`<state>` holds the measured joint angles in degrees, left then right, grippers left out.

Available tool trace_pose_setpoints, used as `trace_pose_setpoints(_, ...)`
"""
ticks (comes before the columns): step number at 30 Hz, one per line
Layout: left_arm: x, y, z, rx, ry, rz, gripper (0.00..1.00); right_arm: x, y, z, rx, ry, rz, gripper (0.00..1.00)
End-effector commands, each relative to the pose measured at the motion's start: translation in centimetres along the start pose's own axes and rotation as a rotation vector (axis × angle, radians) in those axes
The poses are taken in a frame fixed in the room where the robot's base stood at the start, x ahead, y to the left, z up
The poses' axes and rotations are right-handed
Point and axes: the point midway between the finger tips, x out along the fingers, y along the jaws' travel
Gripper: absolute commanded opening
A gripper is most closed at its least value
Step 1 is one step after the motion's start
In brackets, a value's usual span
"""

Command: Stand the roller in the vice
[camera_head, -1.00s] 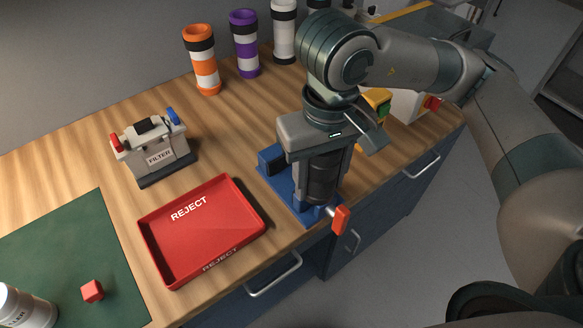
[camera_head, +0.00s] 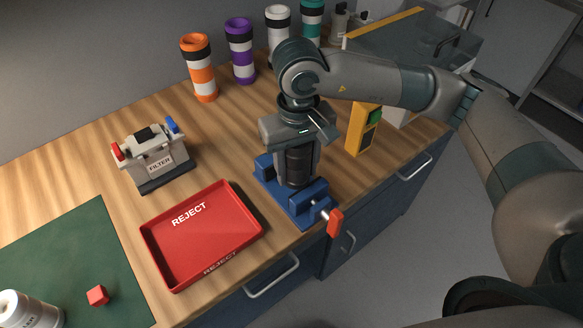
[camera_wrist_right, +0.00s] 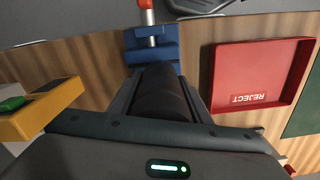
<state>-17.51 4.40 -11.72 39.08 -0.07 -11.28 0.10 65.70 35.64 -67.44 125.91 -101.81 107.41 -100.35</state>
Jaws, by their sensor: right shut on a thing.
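The roller (camera_head: 299,167) is a dark, upright cylinder. My right gripper (camera_head: 298,172) points down and is shut on it, a finger on each side. The blue vice (camera_head: 308,207) with its orange-red handle (camera_head: 335,222) is at the bench's front edge. The roller's lower end is at the gap between the vice jaws; its bottom is hidden behind the front jaw, so I cannot tell whether it touches the base. In the right wrist view the roller (camera_wrist_right: 162,92) lies between the fingers, in line with the vice (camera_wrist_right: 152,50). My left gripper is out of view.
The red reject tray (camera_head: 205,235) is left of the vice. A yellow device (camera_head: 360,130) stands close behind on the right. A filter box (camera_head: 150,155), banded tubes (camera_head: 199,68), a green mat (camera_head: 75,255) with a red cube (camera_head: 97,295), and a white canister (camera_head: 25,310) stand elsewhere.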

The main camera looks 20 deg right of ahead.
Motion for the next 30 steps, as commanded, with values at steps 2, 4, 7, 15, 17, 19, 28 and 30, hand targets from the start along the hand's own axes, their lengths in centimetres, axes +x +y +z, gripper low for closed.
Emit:
trace_pose_setpoints(2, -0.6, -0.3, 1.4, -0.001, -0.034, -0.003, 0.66, 0.4, 0.1, -1.0, 0.003, -0.002, 0.003, 0.1)
trace_pose_setpoints(4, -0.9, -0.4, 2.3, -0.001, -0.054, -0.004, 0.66, 0.9, 0.1, -2.0, 0.003, -0.001, 0.0, 0.1)
trace_pose_setpoints(7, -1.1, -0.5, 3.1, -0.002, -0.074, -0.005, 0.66, 1.5, 0.1, -2.8, 0.001, -0.001, 0.001, 0.1)
trace_pose_setpoints(15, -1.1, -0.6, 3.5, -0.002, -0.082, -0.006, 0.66, 1.9, 0.1, -3.1, -0.001, 0.002, 0.001, 0.1)
trace_pose_setpoints(17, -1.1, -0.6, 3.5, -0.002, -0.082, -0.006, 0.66, 1.9, 0.1, -3.1, -0.001, 0.002, 0.001, 0.1)
trace_pose_setpoints(19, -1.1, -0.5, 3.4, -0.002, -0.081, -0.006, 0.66, 1.9, 0.1, -3.1, -0.001, 0.001, 0.001, 0.1)
trace_pose_setpoints(28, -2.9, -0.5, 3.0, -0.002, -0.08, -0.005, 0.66, 4.5, 0.1, -3.0, 0.0, -0.003, 0.0, 0.1)
trace_pose_setpoints(30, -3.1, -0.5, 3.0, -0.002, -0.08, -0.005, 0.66, 5.2, 0.2, -3.0, 0.001, -0.003, 0.001, 0.1)
